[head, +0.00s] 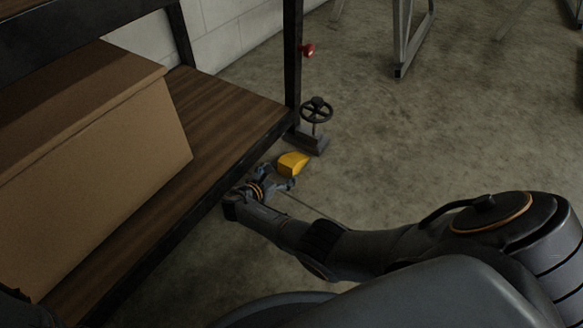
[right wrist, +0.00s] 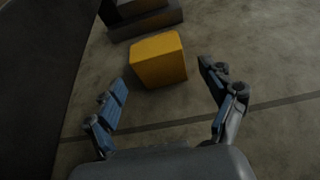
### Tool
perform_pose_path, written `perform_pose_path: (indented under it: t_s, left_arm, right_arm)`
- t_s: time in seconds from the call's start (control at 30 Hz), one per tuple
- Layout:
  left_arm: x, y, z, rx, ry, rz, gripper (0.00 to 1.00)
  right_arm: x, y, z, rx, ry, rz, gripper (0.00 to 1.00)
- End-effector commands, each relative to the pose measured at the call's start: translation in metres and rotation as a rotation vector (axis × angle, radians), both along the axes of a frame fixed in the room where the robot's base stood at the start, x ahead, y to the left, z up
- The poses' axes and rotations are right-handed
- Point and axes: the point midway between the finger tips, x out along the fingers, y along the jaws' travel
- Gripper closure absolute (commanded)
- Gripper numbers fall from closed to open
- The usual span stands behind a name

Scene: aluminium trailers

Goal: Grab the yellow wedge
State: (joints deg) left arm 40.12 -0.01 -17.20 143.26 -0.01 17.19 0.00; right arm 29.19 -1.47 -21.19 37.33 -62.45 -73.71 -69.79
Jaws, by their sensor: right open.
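The yellow wedge (head: 293,163) lies on the concrete floor beside the shelf's corner in the head view. In the right wrist view the wedge (right wrist: 159,60) is just beyond the fingertips, between the lines of the two fingers. My right gripper (head: 280,178) is open and empty, low near the floor, right by the wedge. Its two blue-padded fingers show spread apart in the right wrist view (right wrist: 161,80). My left gripper does not show.
A shelf with a wooden board (head: 228,108) and black frame stands close on the left, bearing a cardboard box (head: 105,165). A dark handwheel on a block (head: 316,112) stands just behind the wedge.

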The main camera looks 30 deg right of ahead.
Motion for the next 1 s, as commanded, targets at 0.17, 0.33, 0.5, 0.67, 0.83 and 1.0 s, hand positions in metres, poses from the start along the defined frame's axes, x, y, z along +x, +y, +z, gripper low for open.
perform_pose_path:
  t_s: [0.17, 0.33, 0.5, 0.67, 0.83, 1.0]
  left_arm:
    - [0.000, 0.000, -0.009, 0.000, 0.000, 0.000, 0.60]
    - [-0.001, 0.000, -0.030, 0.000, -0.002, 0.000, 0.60]
    - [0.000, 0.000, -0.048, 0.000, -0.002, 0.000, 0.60]
    - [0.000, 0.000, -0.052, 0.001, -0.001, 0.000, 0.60]
    - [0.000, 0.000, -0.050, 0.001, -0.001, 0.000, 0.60]
    - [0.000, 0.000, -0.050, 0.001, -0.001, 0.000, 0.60]
  right_arm:
    - [0.004, -0.009, -0.006, 0.001, 0.000, 0.001, 0.17]
    - [0.009, -0.025, -0.018, -0.001, -0.001, -0.001, 0.17]
    - [0.017, -0.042, -0.025, -0.001, -0.001, 0.000, 0.17]
    - [0.020, -0.049, -0.025, 0.001, 0.000, 0.001, 0.17]
    - [0.020, -0.050, -0.024, 0.001, 0.000, 0.001, 0.17]
    - [0.020, -0.050, -0.024, 0.001, 0.001, 0.001, 0.41]
